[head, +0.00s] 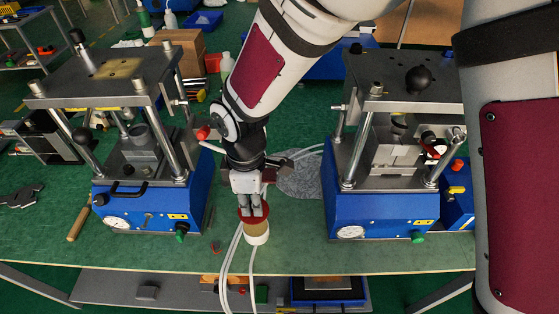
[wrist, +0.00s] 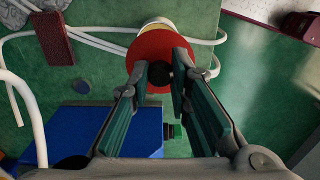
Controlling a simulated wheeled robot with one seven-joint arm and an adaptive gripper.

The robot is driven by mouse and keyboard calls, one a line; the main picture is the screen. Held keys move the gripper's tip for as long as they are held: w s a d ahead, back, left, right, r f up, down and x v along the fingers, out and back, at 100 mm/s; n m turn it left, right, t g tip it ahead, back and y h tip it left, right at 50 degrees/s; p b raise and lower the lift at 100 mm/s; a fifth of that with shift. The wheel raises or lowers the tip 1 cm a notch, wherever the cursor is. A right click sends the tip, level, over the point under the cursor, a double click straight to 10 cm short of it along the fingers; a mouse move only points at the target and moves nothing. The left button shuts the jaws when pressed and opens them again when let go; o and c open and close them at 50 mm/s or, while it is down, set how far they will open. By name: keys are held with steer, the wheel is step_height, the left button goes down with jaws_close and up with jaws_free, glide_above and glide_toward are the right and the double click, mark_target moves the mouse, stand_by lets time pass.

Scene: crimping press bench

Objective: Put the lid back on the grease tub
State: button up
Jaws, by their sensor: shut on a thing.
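My gripper (head: 254,208) points down between the two presses, shut on the red lid (head: 244,213). In the wrist view my gripper's fingertips (wrist: 160,73) close on the lid's dark knob, with the red disc (wrist: 150,48) spread beneath them. The grease tub (head: 257,238), pale with a tan upper part, stands on the bench directly below the lid. In the wrist view the lid hides most of the tub (wrist: 158,21); its pale edge shows beyond the lid. The lid is at or just above the tub's top; I cannot tell whether they touch.
A blue-based press stands on the left (head: 145,205) and another on the right (head: 375,212). White hoses (head: 233,250) run beside the tub and over the bench's front edge. A grey cloth (head: 300,178) lies behind. Green bench top (head: 295,245) is clear right of the tub.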

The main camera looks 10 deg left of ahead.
steer(key=shift+w+a+f, duration=0.1)
steer(key=shift+w+f, duration=0.05)
steer(key=shift+f+b, duration=0.65)
steer(key=shift+f, duration=0.2)
steer(key=shift+f+b, duration=1.3)
steer(key=shift+f, duration=0.9)
steer(key=shift+f, duration=0.15)
steer(key=o, duration=1.4)
steer(key=shift+o, duration=0.2)
steer(key=shift+r+p, duration=2.1)
steer(key=shift+r, duration=1.45)
